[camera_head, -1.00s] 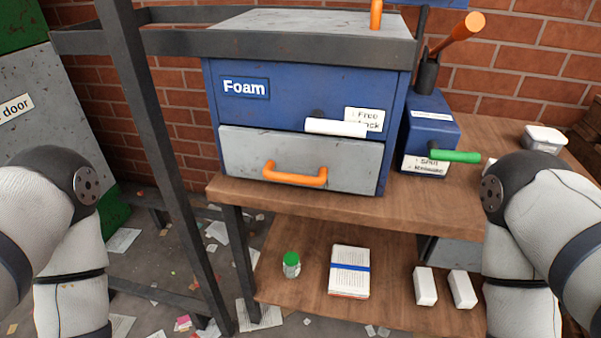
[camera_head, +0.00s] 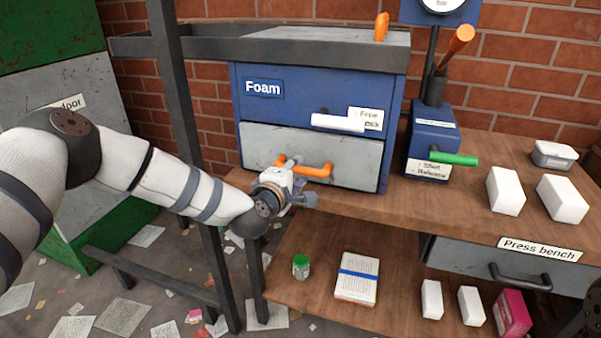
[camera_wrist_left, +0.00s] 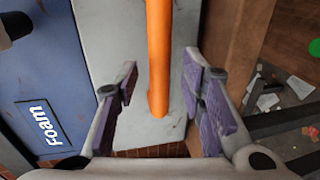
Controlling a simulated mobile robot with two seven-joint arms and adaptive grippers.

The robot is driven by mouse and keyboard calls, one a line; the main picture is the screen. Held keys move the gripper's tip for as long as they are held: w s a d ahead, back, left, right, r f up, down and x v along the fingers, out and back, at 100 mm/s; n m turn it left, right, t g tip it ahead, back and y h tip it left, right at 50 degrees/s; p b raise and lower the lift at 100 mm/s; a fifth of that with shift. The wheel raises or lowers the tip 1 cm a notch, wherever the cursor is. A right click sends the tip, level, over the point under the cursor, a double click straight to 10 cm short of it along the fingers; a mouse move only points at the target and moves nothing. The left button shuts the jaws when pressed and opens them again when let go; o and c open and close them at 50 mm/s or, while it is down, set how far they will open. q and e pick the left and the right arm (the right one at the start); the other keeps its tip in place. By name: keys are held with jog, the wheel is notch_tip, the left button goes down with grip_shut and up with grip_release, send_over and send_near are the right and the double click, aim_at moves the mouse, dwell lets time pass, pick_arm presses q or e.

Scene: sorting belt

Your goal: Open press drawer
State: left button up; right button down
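The grey drawer front (camera_head: 350,158) sits flush in the blue press marked "Foam" (camera_head: 290,98). Its orange bar handle (camera_head: 318,171) is partly hidden by my left gripper (camera_head: 298,184). In the left wrist view the orange handle (camera_wrist_left: 158,45) runs between the open purple-padded fingers of my left gripper (camera_wrist_left: 162,82), with gaps visible on both sides. The grey drawer front also shows there (camera_wrist_left: 108,25). A second grey drawer (camera_head: 470,262), labelled "Press bench" and with a dark handle, is shut under the tabletop at the right. My right gripper is out of view.
A white lever (camera_head: 338,123) sticks out above the drawer. A green lever (camera_head: 455,158) is on the blue unit at right. White blocks (camera_head: 506,190) stand on the wooden bench (camera_head: 420,205). A jar (camera_head: 301,267) and papers (camera_head: 357,279) are on the lower shelf. A dark post (camera_head: 178,120) stands left.

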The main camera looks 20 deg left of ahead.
pick_arm(q)
jog(key=shift+x, duration=1.05)
jog(key=shift+s, duration=0.1)
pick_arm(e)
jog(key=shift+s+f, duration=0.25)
pick_arm(q)
grip_shut()
jog(key=shift+s, duration=0.1)
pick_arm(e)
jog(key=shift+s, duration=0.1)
